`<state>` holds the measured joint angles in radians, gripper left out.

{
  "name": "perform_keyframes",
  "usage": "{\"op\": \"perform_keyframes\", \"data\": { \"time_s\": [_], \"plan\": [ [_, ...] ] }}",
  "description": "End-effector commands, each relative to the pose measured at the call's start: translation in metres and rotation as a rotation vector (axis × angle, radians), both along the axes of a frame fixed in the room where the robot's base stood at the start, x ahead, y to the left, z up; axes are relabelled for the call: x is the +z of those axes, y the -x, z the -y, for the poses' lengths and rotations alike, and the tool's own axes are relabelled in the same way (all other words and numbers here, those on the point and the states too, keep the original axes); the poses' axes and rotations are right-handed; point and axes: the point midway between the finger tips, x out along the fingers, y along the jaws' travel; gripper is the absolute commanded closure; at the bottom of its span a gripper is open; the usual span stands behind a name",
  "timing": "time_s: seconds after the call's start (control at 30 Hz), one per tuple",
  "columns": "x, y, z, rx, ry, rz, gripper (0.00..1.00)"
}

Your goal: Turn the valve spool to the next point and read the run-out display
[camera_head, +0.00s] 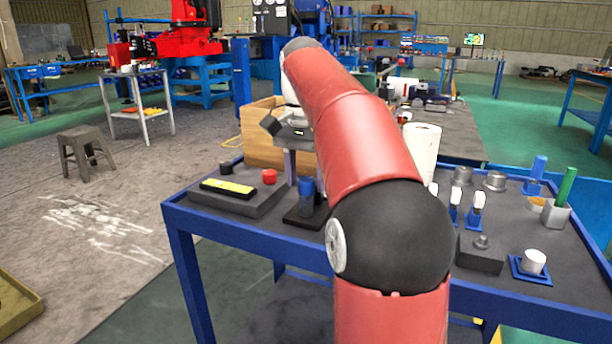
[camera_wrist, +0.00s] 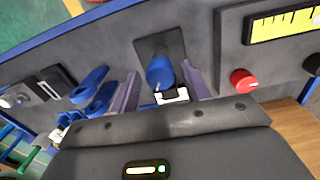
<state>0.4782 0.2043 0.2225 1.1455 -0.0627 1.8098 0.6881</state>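A blue cylinder, seemingly the valve spool (camera_head: 306,188), stands upright on a small dark base plate (camera_head: 297,221). It also shows in the wrist view (camera_wrist: 160,72), with a white and black piece at its near side. My gripper (camera_head: 299,175) is above it, pointing down. In the wrist view my gripper (camera_wrist: 160,84) is open, with one purple-grey finger on each side of the cylinder and gaps at both. I cannot tell if the tips reach down around it. The yellow run-out display (camera_head: 228,187) lies on a grey box; its tick marks show in the wrist view (camera_wrist: 288,24).
A red button (camera_head: 269,176) and a black knob (camera_head: 225,168) sit on the grey box. A wooden crate (camera_head: 262,150) stands behind. A white roll (camera_head: 422,150), blue clips (camera_head: 476,212) and a white cup (camera_head: 534,261) are at right. My arm hides the table's middle.

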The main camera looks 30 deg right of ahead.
Motion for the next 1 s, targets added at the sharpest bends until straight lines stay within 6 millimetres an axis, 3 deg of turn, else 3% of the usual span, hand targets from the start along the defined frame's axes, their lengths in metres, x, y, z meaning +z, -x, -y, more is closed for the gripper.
{"op": "perform_keyframes", "data": {
  "time_s": [0.03,0.3,0.67,1.0],
  "plan": [
    [0.0000,-0.0001,-0.0001,0.000,0.000,0.000,0.60],
    [0.0000,0.0000,0.0000,0.000,0.000,0.000,0.93],
    [0.0021,0.0001,-0.0003,0.069,0.001,-0.002,0.93],
    [0.0035,0.0004,-0.0005,0.329,0.000,-0.002,0.93]
  ]
}}
